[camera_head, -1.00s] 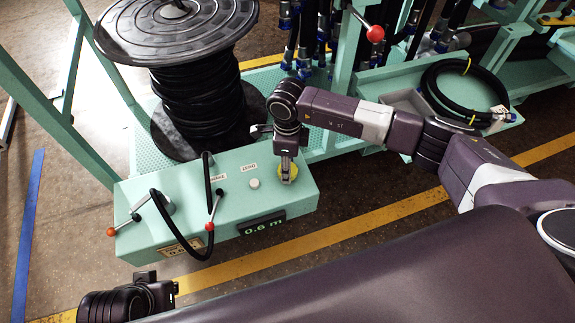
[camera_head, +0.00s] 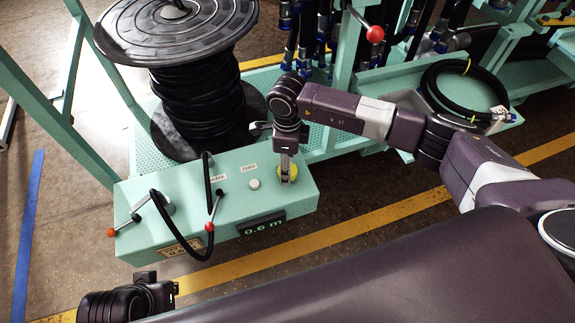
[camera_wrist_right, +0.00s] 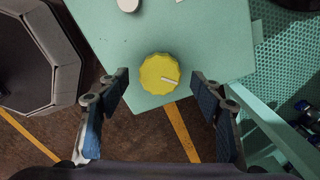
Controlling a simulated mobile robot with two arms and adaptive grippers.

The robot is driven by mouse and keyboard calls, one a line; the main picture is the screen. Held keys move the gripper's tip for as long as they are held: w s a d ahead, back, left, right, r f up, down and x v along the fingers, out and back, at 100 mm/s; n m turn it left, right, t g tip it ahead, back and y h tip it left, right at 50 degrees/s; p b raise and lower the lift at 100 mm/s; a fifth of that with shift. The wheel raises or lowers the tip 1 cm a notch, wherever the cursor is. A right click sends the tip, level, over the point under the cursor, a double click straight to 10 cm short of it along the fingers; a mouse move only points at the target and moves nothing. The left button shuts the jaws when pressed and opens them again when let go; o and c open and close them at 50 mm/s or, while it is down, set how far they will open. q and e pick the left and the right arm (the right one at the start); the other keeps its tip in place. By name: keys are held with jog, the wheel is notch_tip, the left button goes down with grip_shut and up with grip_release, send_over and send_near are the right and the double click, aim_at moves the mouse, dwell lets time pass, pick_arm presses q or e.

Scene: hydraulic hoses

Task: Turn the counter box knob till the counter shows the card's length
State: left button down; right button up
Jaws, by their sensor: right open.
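The counter box (camera_head: 225,240) is a green box with a dark display (camera_head: 262,226) on its front reading 0.6 m. Its yellow knob (camera_head: 288,172) sits on the top near the right end. My right gripper (camera_wrist_right: 160,82) is open, fingers on either side of the knob with gaps. In the head view my right gripper (camera_head: 287,172) is above the knob. A tan card (camera_head: 181,248) on the box front is partly hidden by a black hose. My left gripper (camera_head: 160,292) is at the lower left, its fingers unclear.
A white button (camera_head: 254,184) labelled ZERO is left of the knob. A red-tipped lever (camera_head: 210,226) and a looped hose are further left. A large hose reel (camera_head: 200,95) stands behind the box. A tray with a coiled hose (camera_head: 465,95) is at right.

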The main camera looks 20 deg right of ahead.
notch_tip(320, 180, up, 11)
dwell(0.3)
jog(key=shift+f, duration=0.1)
